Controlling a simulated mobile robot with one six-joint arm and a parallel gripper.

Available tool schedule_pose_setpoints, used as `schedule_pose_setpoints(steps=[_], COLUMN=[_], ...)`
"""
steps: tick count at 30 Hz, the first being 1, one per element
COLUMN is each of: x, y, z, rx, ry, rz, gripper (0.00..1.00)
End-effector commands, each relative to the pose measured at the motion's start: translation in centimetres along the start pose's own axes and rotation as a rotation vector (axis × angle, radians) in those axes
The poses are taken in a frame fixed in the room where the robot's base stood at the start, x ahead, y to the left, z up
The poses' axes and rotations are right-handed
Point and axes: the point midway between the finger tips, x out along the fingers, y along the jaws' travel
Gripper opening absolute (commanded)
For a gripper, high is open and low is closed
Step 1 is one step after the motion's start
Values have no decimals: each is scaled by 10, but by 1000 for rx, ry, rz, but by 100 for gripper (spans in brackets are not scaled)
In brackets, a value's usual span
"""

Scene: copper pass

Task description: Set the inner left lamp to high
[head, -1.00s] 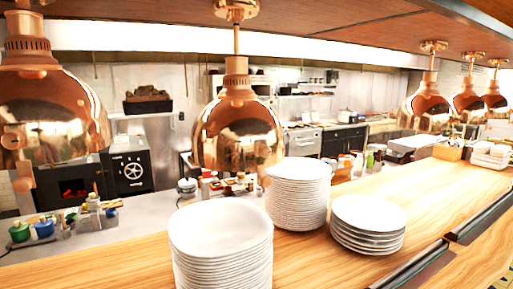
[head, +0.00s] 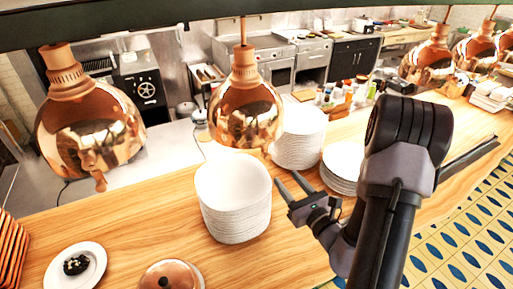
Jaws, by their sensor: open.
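Several copper heat lamps hang over the wooden pass in the head view. One large lamp (head: 88,118) hangs at the left, with a small knob at its lower rim. More lamps (head: 428,62) hang at the far right. Which one is the inner left lamp I cannot tell for sure. My gripper (head: 290,187) is open and empty. It shows below and right of the second lamp, beside the front plate stack, apart from both lamps.
Stacks of white plates (head: 233,200) stand on the pass (head: 130,222), with more behind my gripper. A plate with dark food (head: 90,270), a copper dome (head: 172,275) and a stack of orange-brown items (head: 8,250) are at the front left.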

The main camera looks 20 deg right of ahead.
Motion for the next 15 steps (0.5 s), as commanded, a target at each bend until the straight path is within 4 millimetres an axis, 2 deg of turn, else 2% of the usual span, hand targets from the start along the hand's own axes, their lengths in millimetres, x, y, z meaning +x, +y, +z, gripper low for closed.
schedule_pose_setpoints(steps=[1, 8, 10, 15], x=[10, 40, 63, 108], y=[2, 3, 4, 3], z=[-12, -12, 0, 2], rx=[-6, -4, 3, 3], ry=[-9, -10, -2, -3], rz=[3, 4, 8, 6], gripper=[44, 44, 44, 44])
